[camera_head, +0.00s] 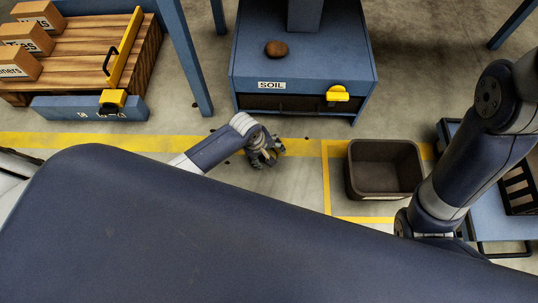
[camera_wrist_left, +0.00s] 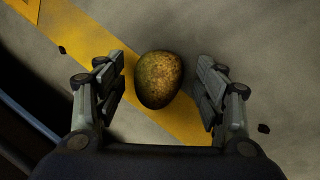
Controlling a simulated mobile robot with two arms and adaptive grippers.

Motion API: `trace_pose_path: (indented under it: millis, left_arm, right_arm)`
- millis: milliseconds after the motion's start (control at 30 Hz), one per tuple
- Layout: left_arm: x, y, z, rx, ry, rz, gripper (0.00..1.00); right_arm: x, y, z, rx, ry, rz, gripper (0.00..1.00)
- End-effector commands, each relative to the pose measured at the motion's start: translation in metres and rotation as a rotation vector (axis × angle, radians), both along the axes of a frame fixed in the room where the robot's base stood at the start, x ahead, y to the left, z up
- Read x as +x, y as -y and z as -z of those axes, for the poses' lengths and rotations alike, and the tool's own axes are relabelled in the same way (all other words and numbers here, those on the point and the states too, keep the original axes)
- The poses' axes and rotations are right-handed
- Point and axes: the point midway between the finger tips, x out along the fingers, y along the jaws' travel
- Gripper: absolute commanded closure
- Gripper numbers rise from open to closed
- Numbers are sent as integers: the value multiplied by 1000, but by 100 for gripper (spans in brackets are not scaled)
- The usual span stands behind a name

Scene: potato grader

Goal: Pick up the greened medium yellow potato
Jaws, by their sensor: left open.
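The greened yellow potato (camera_wrist_left: 158,79) lies on the floor over a yellow painted line in the left wrist view. Its skin is mottled yellow, green and brown. My left gripper (camera_wrist_left: 160,95) is open, with one finger on each side of the potato and a gap on both sides. In the head view my left gripper (camera_head: 265,155) is low over the floor in front of the blue soil cabinet; I cannot make out the potato there. My right arm shows at the right of the head view, but its gripper is not visible.
A blue cabinet labelled SOIL (camera_head: 303,70) carries a brown potato (camera_head: 276,49) on top. An empty dark bin (camera_head: 384,170) stands on the floor to the right. A wooden pallet table (camera_head: 80,60) with boxes is at the upper left. Small dark clods (camera_wrist_left: 264,128) lie near the potato.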

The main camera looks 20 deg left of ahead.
Motion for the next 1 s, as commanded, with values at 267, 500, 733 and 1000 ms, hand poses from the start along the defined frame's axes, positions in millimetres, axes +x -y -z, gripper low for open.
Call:
trace_pose_path:
  millis: [267,500,733,1000]
  left_arm:
    - [1,1,0,-1,1,0,36]
    - [0,1,0,-1,1,0,85]
    - [0,1,0,-1,1,0,85]
    - [0,-1,-5,-1,1,0,85]
  right_arm:
    - [-1,0,-1,0,3,0,100]
    - [-1,0,-1,0,3,0,100]
    - [-1,0,-1,-1,4,0,100]
    - [-2,1,-6,3,8,-3,100]
